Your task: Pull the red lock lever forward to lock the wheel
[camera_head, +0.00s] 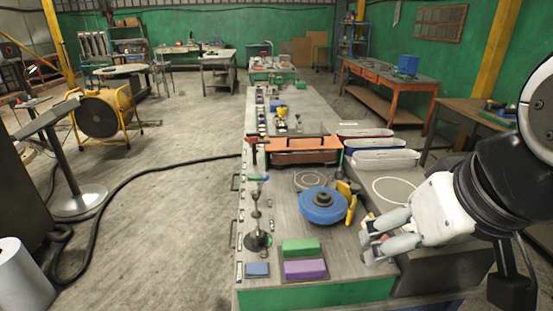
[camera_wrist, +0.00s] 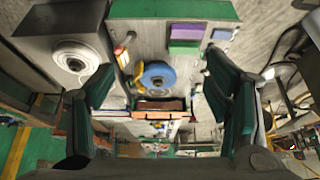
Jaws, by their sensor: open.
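A blue wheel (camera_head: 323,205) with a dark hub lies flat on the grey bench; it also shows in the wrist view (camera_wrist: 157,76). A yellow part (camera_head: 349,203) stands right against its rim. In the wrist view a small reddish-orange piece (camera_wrist: 130,37) sits near the yellow part (camera_wrist: 122,55); I cannot tell for sure that it is the lock lever. My gripper (camera_head: 367,240) is open and empty, right of the wheel and apart from it. In the wrist view my gripper's fingers (camera_wrist: 158,82) are spread wide, with the wheel beyond them.
A green block (camera_head: 301,247), a purple block (camera_head: 305,269) and a small blue block (camera_head: 257,270) lie at the near end. A thin upright stand (camera_head: 257,215) is left of the wheel. An orange box (camera_head: 305,150) stands behind it. A grey box with a white ring (camera_head: 394,190) is right.

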